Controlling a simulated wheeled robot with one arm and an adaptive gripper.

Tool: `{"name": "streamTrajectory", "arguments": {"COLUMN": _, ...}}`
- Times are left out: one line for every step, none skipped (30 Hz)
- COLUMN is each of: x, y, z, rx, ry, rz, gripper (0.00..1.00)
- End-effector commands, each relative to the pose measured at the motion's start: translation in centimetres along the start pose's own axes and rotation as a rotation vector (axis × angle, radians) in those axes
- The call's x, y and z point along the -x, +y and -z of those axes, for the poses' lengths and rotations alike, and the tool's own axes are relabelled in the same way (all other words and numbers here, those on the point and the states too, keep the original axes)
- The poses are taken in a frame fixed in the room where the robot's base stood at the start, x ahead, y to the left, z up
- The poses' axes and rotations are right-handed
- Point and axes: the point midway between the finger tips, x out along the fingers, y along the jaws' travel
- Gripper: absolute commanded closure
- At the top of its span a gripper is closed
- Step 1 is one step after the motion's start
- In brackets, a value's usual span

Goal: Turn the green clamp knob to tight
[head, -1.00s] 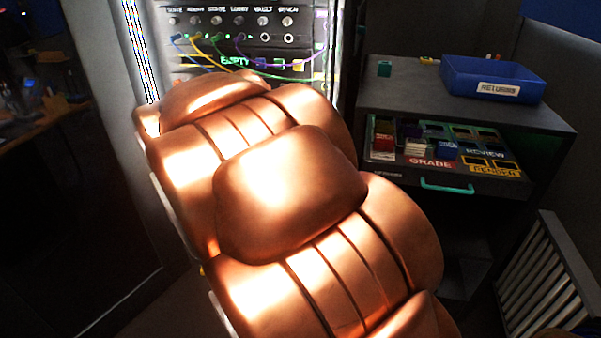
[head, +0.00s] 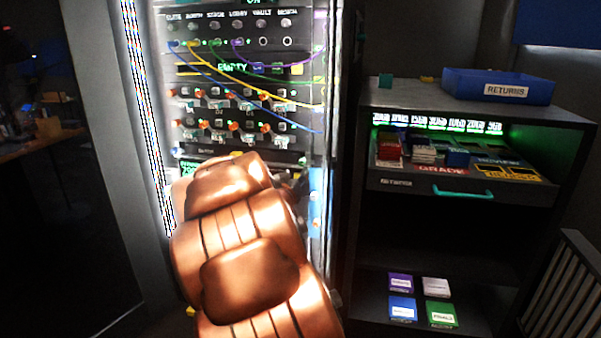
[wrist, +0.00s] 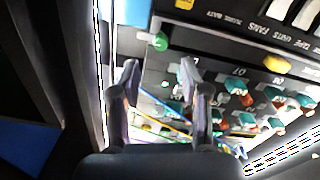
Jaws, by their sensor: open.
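In the wrist view a small round green knob (wrist: 160,41) sits near the left edge of the panel, next to a pale bracket. I take it for the clamp knob; its setting cannot be read. My gripper (wrist: 158,75) is open and empty, its two fingers apart and pointing toward the panel. The knob shows just beyond the gap between the fingertips, apart from them in the picture; the distance in depth is unclear. In the head view my copper arm hides the gripper and the knob. The rack panel (head: 240,150) stands behind the arm.
Patch cables (head: 285,85) droop across the rack front. Orange and teal switches (wrist: 235,87) and a yellow knob (wrist: 277,63) are near the fingers. A shelf cabinet (head: 470,190) with a blue returns bin (head: 500,88) stands right of the rack.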

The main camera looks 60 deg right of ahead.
Motion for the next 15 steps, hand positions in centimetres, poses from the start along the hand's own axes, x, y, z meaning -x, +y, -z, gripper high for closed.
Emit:
{"name": "streamTrajectory", "arguments": {"x": -0.4, "y": 0.1, "z": -0.1, "rx": 0.000, "ry": 0.000, "rz": -0.001, "gripper": 0.55}}
{"name": "streamTrajectory", "arguments": {"x": -0.7, "y": 0.0, "z": -0.1, "rx": -0.001, "ry": 0.000, "rz": -0.001, "gripper": 0.55}}
{"name": "streamTrajectory", "arguments": {"x": -1.2, "y": 0.0, "z": 0.0, "rx": -0.001, "ry": 0.000, "rz": 0.000, "gripper": 0.55}}
{"name": "streamTrajectory", "arguments": {"x": -1.5, "y": 0.0, "z": 0.0, "rx": -0.002, "ry": 0.000, "rz": 0.000, "gripper": 0.55}}
{"name": "streamTrajectory", "arguments": {"x": -1.9, "y": 0.0, "z": 0.0, "rx": -0.003, "ry": 0.000, "rz": -0.001, "gripper": 0.55}}
{"name": "streamTrajectory", "arguments": {"x": -2.5, "y": 0.0, "z": 0.0, "rx": -0.003, "ry": 0.000, "rz": 0.000, "gripper": 0.55}}
{"name": "streamTrajectory", "arguments": {"x": -2.9, "y": 0.0, "z": -0.1, "rx": -0.003, "ry": -0.001, "rz": 0.001, "gripper": 0.55}}
{"name": "streamTrajectory", "arguments": {"x": -3.2, "y": -0.1, "z": -0.2, "rx": -0.002, "ry": -0.002, "rz": 0.001, "gripper": 0.55}}
{"name": "streamTrajectory", "arguments": {"x": -3.8, "y": 0.0, "z": -0.2, "rx": -0.002, "ry": -0.003, "rz": 0.001, "gripper": 0.55}}
{"name": "streamTrajectory", "arguments": {"x": -4.1, "y": -0.1, "z": -0.2, "rx": -0.001, "ry": -0.002, "rz": 0.001, "gripper": 0.55}}
{"name": "streamTrajectory", "arguments": {"x": -4.5, "y": -0.1, "z": -0.1, "rx": -0.002, "ry": -0.001, "rz": 0.001, "gripper": 0.55}}
{"name": "streamTrajectory", "arguments": {"x": -5.0, "y": -0.1, "z": -0.1, "rx": -0.002, "ry": 0.000, "rz": 0.001, "gripper": 0.55}}
{"name": "streamTrajectory", "arguments": {"x": -5.3, "y": -0.1, "z": 0.0, "rx": -0.002, "ry": 0.001, "rz": 0.001, "gripper": 0.55}}
{"name": "streamTrajectory", "arguments": {"x": -5.5, "y": -0.1, "z": 0.0, "rx": -0.002, "ry": 0.000, "rz": 0.001, "gripper": 0.55}}
{"name": "streamTrajectory", "arguments": {"x": -5.9, "y": -0.1, "z": 0.0, "rx": -0.001, "ry": -0.001, "rz": 0.002, "gripper": 0.55}}
